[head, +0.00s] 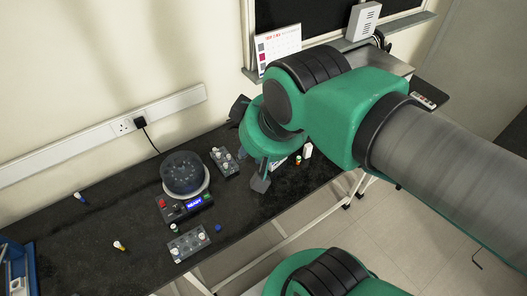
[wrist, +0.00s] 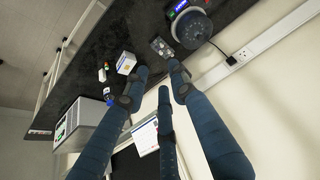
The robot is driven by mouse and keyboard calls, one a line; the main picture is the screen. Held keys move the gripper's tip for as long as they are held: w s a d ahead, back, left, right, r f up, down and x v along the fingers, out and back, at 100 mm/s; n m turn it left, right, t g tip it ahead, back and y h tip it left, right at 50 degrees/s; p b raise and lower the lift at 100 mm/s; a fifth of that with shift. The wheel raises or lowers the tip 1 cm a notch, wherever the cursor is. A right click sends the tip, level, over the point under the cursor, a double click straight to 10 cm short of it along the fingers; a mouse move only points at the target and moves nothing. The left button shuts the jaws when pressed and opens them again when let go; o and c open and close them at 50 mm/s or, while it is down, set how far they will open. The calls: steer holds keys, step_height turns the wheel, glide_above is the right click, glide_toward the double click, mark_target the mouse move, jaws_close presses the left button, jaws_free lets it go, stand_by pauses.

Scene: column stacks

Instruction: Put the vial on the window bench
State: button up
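Several small vials show in the head view: one with a blue end (head: 80,197) and one with an orange end (head: 120,246) lie on the black bench (head: 85,255) at the left. A green-capped one (head: 174,228) is by the centrifuge, and another (head: 298,160) is right of my gripper. I cannot tell which is the task's vial, nor which surface is the window bench. My gripper (head: 250,150) is over the bench, partly hidden by my arm. In the wrist view its dark fingers (wrist: 155,80) stand apart with nothing between them.
A centrifuge (head: 183,175) stands between two racks (head: 224,161) (head: 188,244). A small white box (wrist: 126,62) and a grey device (wrist: 86,120) are in the wrist view. A calendar (head: 278,48) leans by the dark pane (head: 300,14). The bench's left part has clear room.

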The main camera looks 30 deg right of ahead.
steer(key=w+d+f+m+g, duration=0.2)
steer(key=w+d+f+m, duration=0.15)
steer(key=w+d, duration=0.45)
steer(key=m+g+b, duration=0.3)
steer(key=m+g, duration=0.1)
steer(key=m, duration=0.2)
glide_above(299, 157)
step_height(299, 157, down, 30)
steer(key=shift+r+n, duration=0.15)
steer(key=shift+n, duration=0.1)
steer(key=shift+f+b, duration=0.65)
steer(key=shift+f, duration=3.65)
